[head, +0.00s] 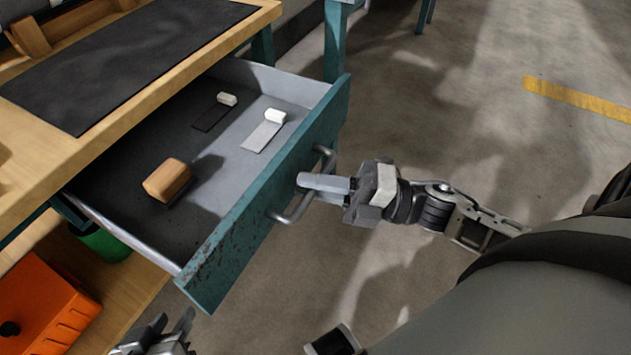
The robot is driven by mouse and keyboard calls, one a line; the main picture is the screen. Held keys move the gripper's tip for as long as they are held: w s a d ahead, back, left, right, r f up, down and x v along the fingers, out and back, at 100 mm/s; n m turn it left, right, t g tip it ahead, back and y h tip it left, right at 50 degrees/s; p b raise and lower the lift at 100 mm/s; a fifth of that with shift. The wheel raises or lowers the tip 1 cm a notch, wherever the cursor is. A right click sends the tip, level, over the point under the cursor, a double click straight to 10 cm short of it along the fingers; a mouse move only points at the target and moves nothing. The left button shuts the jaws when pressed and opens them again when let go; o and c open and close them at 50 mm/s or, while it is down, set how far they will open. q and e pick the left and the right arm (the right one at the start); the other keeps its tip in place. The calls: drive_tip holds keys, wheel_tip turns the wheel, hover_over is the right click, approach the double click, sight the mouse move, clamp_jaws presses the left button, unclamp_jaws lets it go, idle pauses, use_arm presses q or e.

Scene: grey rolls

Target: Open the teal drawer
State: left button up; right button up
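The teal drawer (268,205) is pulled well out from under the wooden workbench, and its inside shows. Its metal bar handle (296,211) is on the front panel. My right gripper (308,182) is at the middle of the handle, its fingers reaching across the bar toward the panel. The fingers hide the middle of the bar, so I cannot tell whether they are closed on it. My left gripper (172,326) is at the bottom edge, below the drawer's near corner, partly cut off. Its fingertips are apart and nothing shows between them.
In the drawer lie a wooden block (167,180) and two small pale pieces with flat strips. A dark mat (125,58) covers part of the workbench (232,40). An orange box (45,305) stands on the lower shelf. The floor (470,110) to the right is clear.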

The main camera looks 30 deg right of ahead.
drive_tip(key=shift+o, duration=1.4)
drive_tip(key=v, duration=1.6)
drive_tip(key=shift+p, duration=0.35)
drive_tip(key=shift+f, duration=0.1)
